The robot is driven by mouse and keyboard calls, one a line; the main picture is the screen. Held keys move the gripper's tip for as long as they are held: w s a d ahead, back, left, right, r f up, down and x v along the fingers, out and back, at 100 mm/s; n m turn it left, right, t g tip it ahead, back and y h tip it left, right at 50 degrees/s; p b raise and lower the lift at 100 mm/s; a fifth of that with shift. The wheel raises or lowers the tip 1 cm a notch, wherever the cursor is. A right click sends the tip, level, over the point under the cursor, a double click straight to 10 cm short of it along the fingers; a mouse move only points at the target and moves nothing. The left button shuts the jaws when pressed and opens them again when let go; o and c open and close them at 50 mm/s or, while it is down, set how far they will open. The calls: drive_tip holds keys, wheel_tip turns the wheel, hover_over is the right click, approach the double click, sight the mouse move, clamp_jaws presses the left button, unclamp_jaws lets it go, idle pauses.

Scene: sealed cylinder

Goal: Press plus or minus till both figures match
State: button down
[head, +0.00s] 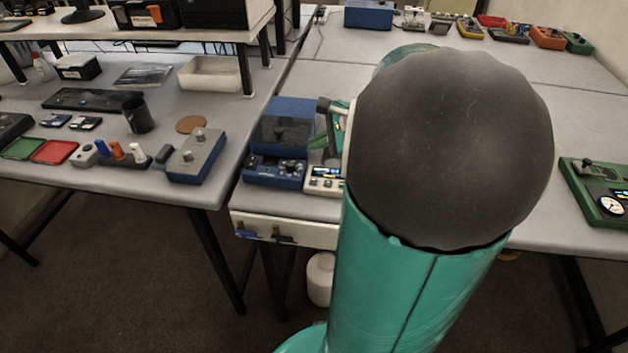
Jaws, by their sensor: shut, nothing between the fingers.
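A small cream box (325,183) with a lit display strip and dark knobs or buttons stands near the front edge of the table, left of my arm. Its figures and any plus or minus marks are too small to read. My arm covers its right side. My gripper (322,142) shows only in part, left of the big dark joint of my arm. It is shut and empty, and in the picture it lies just above the cream box. I cannot tell whether it touches anything.
A blue device (276,170) with a dark panel and knobs stands directly left of the cream box. A grey-blue box (196,156) is on the left table. A green gauge unit (600,195) stands at the right. The table behind my arm has clear room.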

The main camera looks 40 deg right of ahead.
hover_over(318, 184)
drive_tip(key=shift+f, duration=4.3)
drive_tip(key=shift+f, duration=0.4)
drive_tip(key=shift+f, duration=0.35)
drive_tip(key=shift+r, duration=0.8)
